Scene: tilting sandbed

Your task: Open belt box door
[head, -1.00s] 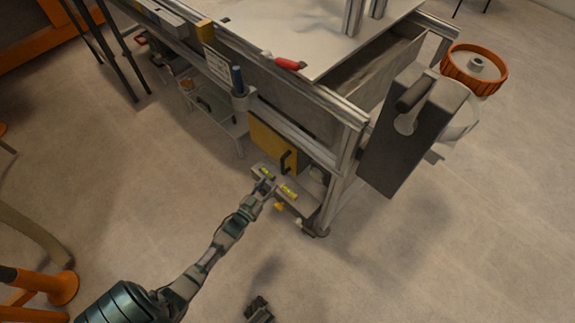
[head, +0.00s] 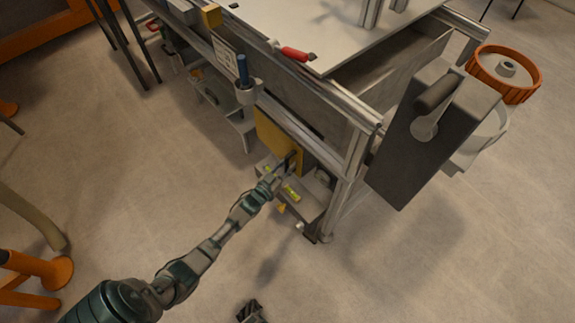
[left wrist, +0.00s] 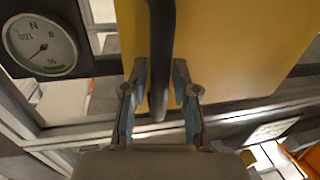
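The belt box door is a yellow panel (head: 270,135) low on the sandbed frame, and it looks shut. It fills the upper middle of the left wrist view (left wrist: 225,50). Its dark bar handle (left wrist: 161,60) hangs down between the fingers of my left gripper (left wrist: 160,85). The fingers are spread, one on each side of the handle's lower end, with a gap showing on both sides. In the head view my left gripper (head: 282,172) is at the door and partly covers the handle. My right gripper (head: 252,312) shows only partly at the bottom edge, away from the door.
A round gauge (left wrist: 40,45) is left of the door in the left wrist view. A shelf with a yellow-green level vial (head: 292,192) lies below the door. The floor in front is clear.

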